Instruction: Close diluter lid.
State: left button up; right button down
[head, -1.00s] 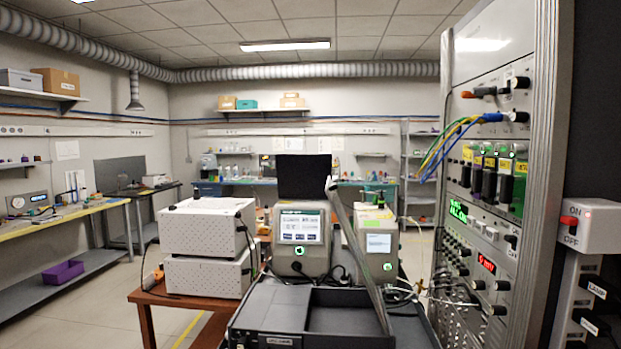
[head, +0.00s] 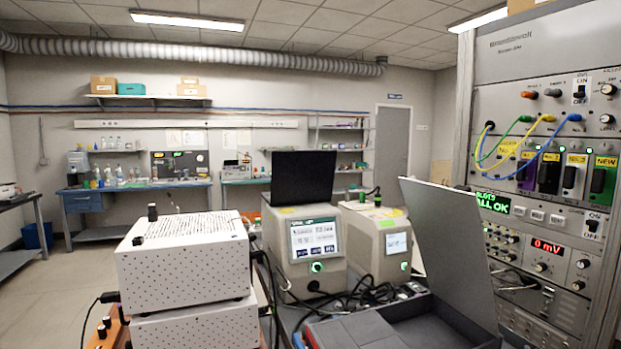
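A dark grey case (head: 372,331) with an open lid sits at the bottom right of the head view, cut off by the lower edge. I take it to be the diluter, but no name can be read on it. Its flat grey lid (head: 450,255) stands raised and tilted along the case's right side, its broad face towards me. The case's inside shows only in part. Neither of my grippers is in view.
White perforated boxes (head: 185,262) are stacked on the left. Behind the case stand a screened instrument (head: 305,245) and another beige unit (head: 385,242), with loose cables between. A tall electronics rack (head: 535,270) stands close on the right. Floor is free at far left.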

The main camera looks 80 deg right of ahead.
aim_at(446, 224)
jog(key=i, duration=1.15)
jog(key=z, duration=4.35)
